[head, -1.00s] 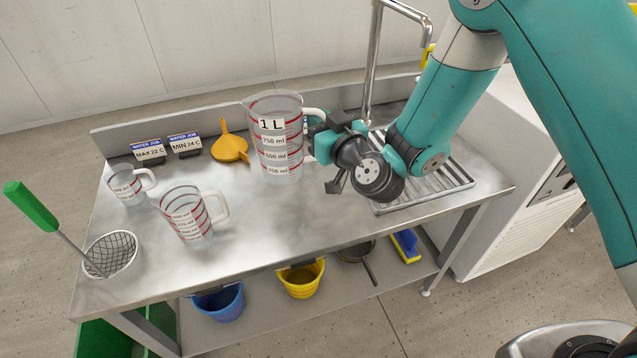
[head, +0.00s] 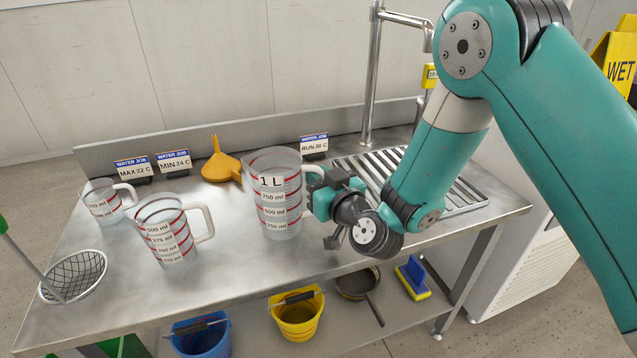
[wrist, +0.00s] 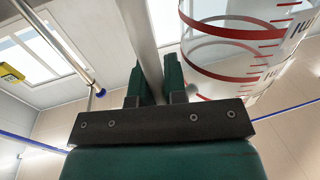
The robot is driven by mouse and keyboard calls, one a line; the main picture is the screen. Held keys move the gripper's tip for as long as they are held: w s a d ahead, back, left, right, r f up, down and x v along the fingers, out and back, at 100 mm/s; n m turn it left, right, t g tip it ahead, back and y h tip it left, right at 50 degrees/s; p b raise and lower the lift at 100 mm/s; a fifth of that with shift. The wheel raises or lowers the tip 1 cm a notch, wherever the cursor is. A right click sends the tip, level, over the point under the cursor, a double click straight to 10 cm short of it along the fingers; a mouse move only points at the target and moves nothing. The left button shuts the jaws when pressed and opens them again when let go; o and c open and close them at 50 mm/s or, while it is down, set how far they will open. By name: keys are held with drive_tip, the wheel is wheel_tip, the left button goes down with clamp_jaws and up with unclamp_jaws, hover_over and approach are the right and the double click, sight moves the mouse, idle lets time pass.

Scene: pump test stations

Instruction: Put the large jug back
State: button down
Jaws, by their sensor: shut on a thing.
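The large jug (head: 276,212) is clear with red bands and a "1 L" mark. It is upright over the middle of the steel bench, right of the other jugs. My gripper (head: 317,192) is shut on its white handle from the right. In the wrist view, the handle (wrist: 140,30) runs between my two green fingers (wrist: 153,82), and the jug's clear wall (wrist: 235,50) is at the right. I cannot tell whether its base touches the bench.
Two smaller jugs, a medium one (head: 167,235) and a small one (head: 103,203), stand left. An orange funnel (head: 221,167) and sign cards (head: 132,169) are behind. A drain rack (head: 465,196) is at the right. A sieve (head: 72,277) is at the front left.

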drive_tip(key=shift+f, duration=0.1)
drive_tip(key=c, duration=1.2)
unclamp_jaws()
drive_tip(key=shift+o, duration=0.2)
drive_tip(key=b, duration=0.1)
drive_tip(key=s+b, duration=0.1)
drive_tip(key=shift+s+d+f+b, duration=0.1)
drive_tip(key=shift+d+f+b, duration=0.05)
drive_tip(key=shift+d+b, duration=0.15)
drive_tip(key=p+v, duration=0.3)
drive_tip(key=v, duration=0.7)
drive_tip(key=shift+s+d+r, duration=0.15)
drive_tip(key=shift+s+r, duration=0.15)
drive_tip(key=shift+r, duration=0.05)
